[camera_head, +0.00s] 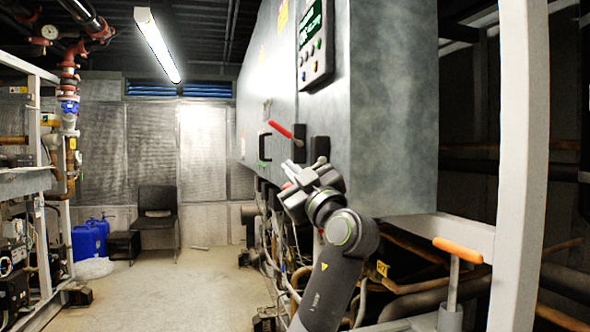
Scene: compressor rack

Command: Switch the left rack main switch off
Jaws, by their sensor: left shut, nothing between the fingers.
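A large grey cabinet (390,120) fills the upper middle and right of the view. A red lever handle (280,129) sticks out from its front face, tilted, its left end higher. I take it for the rack main switch. Dark handles or latches sit close by, one on the cabinet face (264,147). My left gripper (287,184) is in front of the cabinet's lower edge, below the red lever and apart from it. Its fingers are shut and empty. The lever's mounting is hard to make out. My right gripper is out of view.
A control panel (316,40) with a green display is high on the cabinet. Pipes and cables run beneath it. A white post (523,150) and an orange-handled lever (457,250) stand at right. A chair (157,212) and blue jugs (88,240) are farther back; the floor (190,285) is open.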

